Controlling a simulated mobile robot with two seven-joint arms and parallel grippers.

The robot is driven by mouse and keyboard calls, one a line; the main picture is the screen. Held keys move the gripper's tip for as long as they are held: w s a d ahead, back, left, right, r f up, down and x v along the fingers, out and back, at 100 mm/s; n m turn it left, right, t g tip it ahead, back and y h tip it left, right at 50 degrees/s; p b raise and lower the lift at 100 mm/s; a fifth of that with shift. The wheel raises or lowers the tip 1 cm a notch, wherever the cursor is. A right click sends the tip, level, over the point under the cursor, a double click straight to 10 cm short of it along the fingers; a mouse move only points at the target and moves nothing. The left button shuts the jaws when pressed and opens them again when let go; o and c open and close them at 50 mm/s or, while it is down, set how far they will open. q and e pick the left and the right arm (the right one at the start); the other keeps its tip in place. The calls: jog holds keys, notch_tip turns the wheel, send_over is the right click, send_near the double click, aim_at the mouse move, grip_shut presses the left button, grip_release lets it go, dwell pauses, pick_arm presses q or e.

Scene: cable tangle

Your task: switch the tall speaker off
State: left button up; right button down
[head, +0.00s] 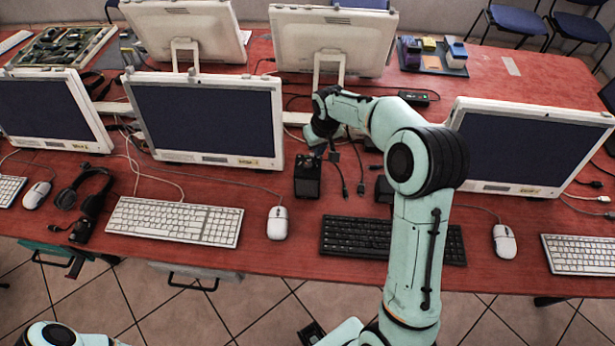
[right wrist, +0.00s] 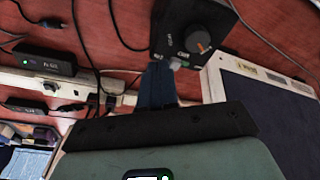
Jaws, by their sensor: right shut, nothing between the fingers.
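A second black box (head: 384,188) is partly hidden by my right arm. My left gripper cannot be made out.
Black cables (head: 342,178) lie loose beside the speaker. A black keyboard (head: 365,239) lies in front, a white mouse (head: 277,222) to the left. Monitors (head: 210,120) stand at the left and right (head: 525,145). A black adapter (right wrist: 45,62) lies near a pale strip.

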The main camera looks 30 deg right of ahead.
pick_arm(q)
jog(key=shift+s+f, duration=0.15)
jog(key=shift+f, duration=0.1)
pick_arm(e)
jog(key=shift+f, duration=0.35)
pick_arm(q)
jog(key=shift+r, duration=0.15)
pick_arm(e)
jog(key=shift+r, duration=0.15)
pick_arm(q)
jog(key=shift+w+r, duration=0.25)
pick_arm(e)
jog(key=shift+w+a, duration=0.6)
jog(key=shift+a, duration=0.15)
jog(key=shift+s+d+r+p, duration=0.1)
jog(key=shift+r+p, duration=0.7)
jog(key=shift+r, duration=0.7)
jog(key=shift+d+r+p, duration=0.1)
jog(key=shift+r+p, duration=0.65)
jog(key=shift+r, duration=0.75)
pick_arm(q)
jog(key=w+r, duration=0.2)
jog(key=r, duration=0.1)
jog(key=shift+w+r, duration=0.3)
jog(key=shift+w, duration=0.1)
jog(key=shift+s, duration=0.15)
pick_arm(e)
jog(key=shift+s+f, duration=0.1)
